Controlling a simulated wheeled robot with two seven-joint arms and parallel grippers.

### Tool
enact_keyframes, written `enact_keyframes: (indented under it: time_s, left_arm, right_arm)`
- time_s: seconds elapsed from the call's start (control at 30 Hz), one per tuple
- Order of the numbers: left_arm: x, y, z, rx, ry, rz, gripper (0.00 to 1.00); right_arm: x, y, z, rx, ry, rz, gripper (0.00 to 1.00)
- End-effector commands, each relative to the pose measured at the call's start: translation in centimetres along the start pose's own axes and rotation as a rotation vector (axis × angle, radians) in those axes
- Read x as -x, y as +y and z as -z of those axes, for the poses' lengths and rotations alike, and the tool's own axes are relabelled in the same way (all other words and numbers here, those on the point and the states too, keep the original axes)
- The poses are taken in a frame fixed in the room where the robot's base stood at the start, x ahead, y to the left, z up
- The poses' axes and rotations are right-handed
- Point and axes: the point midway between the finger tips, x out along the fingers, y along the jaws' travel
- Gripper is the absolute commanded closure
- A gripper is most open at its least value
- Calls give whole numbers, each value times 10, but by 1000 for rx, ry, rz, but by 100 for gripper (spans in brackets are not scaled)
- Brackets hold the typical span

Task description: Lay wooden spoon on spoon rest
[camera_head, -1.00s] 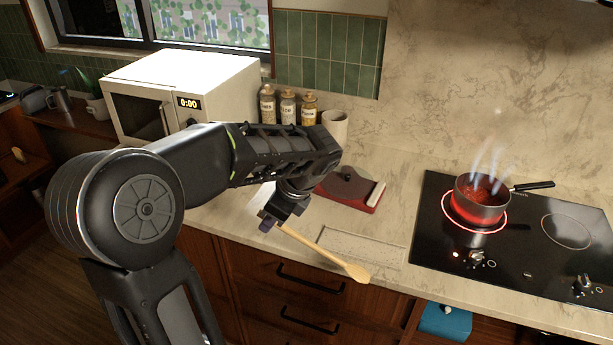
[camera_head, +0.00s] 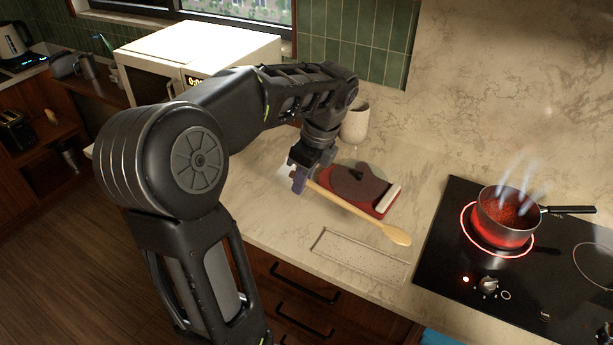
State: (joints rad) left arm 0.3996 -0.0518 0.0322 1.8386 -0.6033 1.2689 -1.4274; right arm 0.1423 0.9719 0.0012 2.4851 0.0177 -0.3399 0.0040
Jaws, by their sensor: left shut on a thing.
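The wooden spoon (camera_head: 350,208) is held by its handle end in my left gripper (camera_head: 300,180), which is shut on it. The spoon slants down to the right, its bowl end toward the stove. It appears above the counter, in front of a red board with a dark round thing. The spoon rest seems to be the shallow, speckled rectangular tray (camera_head: 358,258) near the counter's front edge, and it is empty. In the picture the spoon lies just behind the tray. My right gripper is not in view.
A pan (camera_head: 507,216) of red sauce steams on a glowing burner of the black stove (camera_head: 450,262) at the right. The red board (camera_head: 384,205) and a beige cup (camera_head: 355,122) stand behind the spoon. A microwave (camera_head: 200,50) is at the back left.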

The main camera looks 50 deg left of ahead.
Motion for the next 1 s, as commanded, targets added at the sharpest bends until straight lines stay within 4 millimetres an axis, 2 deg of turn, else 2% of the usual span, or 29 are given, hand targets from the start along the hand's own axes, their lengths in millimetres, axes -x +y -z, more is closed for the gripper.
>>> enact_keyframes:
  time_s: [0.17,0.37,0.8,1.0]
  left_arm:
    - [-3,0,1,0,0,0,100]
    - [-16,0,4,0,0,0,100]
    - [-69,0,18,-1,0,0,100]
    - [-85,0,22,-1,0,0,100]
  right_arm:
    - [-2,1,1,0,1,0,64]
    - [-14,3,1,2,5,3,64]
    - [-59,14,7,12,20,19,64]
    - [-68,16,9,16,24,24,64]
